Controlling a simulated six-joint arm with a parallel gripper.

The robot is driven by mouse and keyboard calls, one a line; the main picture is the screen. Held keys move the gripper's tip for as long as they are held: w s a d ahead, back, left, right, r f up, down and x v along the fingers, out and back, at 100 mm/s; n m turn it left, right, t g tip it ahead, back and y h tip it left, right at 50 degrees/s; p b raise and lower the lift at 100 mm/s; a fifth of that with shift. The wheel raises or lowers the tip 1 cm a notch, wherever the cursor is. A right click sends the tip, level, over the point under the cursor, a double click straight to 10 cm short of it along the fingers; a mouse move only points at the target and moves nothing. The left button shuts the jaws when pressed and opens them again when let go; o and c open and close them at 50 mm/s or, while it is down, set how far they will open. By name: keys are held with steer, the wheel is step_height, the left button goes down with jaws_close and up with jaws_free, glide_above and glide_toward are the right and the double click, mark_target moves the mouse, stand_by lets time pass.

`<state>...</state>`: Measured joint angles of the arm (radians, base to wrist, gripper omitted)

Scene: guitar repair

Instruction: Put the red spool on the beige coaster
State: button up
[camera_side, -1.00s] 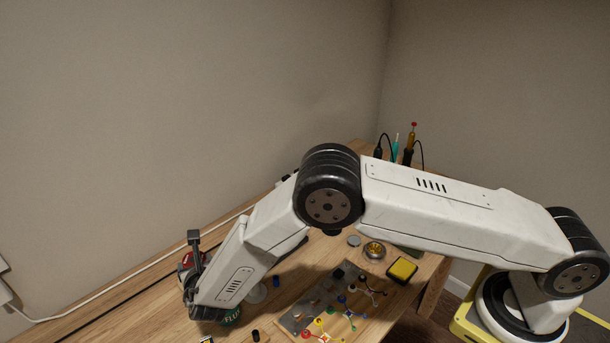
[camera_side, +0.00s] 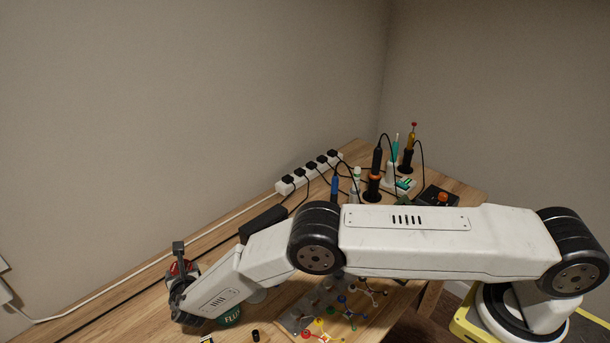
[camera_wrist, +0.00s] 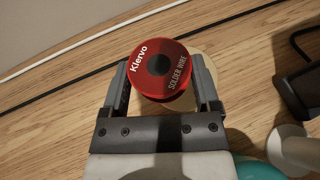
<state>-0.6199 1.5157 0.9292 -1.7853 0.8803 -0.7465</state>
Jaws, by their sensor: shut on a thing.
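The red spool (camera_wrist: 161,72), labelled as solder wire, sits between the two fingers of my gripper (camera_wrist: 159,76) in the wrist view. My gripper is shut on it. The beige coaster (camera_wrist: 211,68) shows behind the spool and right finger, mostly hidden by them. I cannot tell whether the spool touches it. The coaster is not clear there.
A green flux tin (camera_side: 230,318) stands beside my wrist. A white power strip (camera_side: 309,172) and soldering tools (camera_side: 376,175) stand at the back. Molecule-like models (camera_side: 326,337) lie in front. In the wrist view, a black stand (camera_wrist: 300,90) is at the right.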

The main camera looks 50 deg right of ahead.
steer(key=shift+w+f, duration=0.1)
steer(key=shift+w, duration=0.05)
steer(key=shift+w+a+f, duration=0.1)
steer(key=shift+w+f, duration=0.1)
steer(key=shift+f, duration=1.6)
steer(key=shift+f, duration=0.1)
steer(key=o, duration=1.1)
steer(key=shift+o, duration=0.2)
steer(key=shift+v, duration=6.05)
